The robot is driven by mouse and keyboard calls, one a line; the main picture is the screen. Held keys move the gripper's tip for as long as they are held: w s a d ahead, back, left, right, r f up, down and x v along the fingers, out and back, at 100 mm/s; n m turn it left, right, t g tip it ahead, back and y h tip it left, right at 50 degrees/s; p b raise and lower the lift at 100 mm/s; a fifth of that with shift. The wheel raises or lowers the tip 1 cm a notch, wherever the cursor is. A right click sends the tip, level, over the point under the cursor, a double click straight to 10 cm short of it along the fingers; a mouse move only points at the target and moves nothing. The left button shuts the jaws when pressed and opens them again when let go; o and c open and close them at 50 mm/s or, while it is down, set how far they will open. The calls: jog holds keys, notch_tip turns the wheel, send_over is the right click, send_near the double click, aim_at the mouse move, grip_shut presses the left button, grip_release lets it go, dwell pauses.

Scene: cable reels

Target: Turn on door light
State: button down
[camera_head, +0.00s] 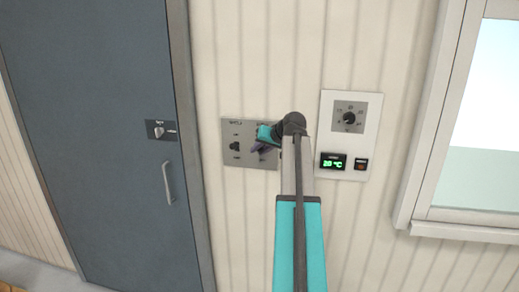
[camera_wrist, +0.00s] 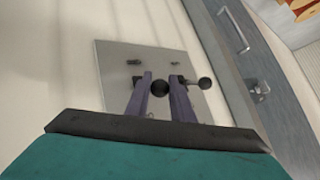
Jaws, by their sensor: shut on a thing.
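A grey metal switch plate (camera_head: 228,128) is on the wall to the right of the door. Its left switch (camera_head: 235,146) shows dark in the head view; the labels are too small to read. My gripper (camera_head: 256,149) covers the right part of the plate. The plate (camera_wrist: 116,62) fills the middle there. No lamp shows in either view.
A grey-blue door (camera_head: 95,100) with a lock plate (camera_head: 160,130) and handle (camera_head: 168,183) is at the left. A white thermostat panel (camera_head: 337,108) with a dial and green display is right of my arm. A window (camera_head: 485,110) is at the far right.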

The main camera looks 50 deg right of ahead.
jog(key=shift+r, duration=0.1)
jog(key=c, duration=1.5)
grip_release()
jog(key=shift+c, duration=0.2)
jog(key=shift+s, duration=0.15)
jog(key=b+v, duration=0.4)
jog(key=v, duration=0.9)
jog(key=shift+s+r, duration=0.15)
jog(key=shift+r, duration=0.05)
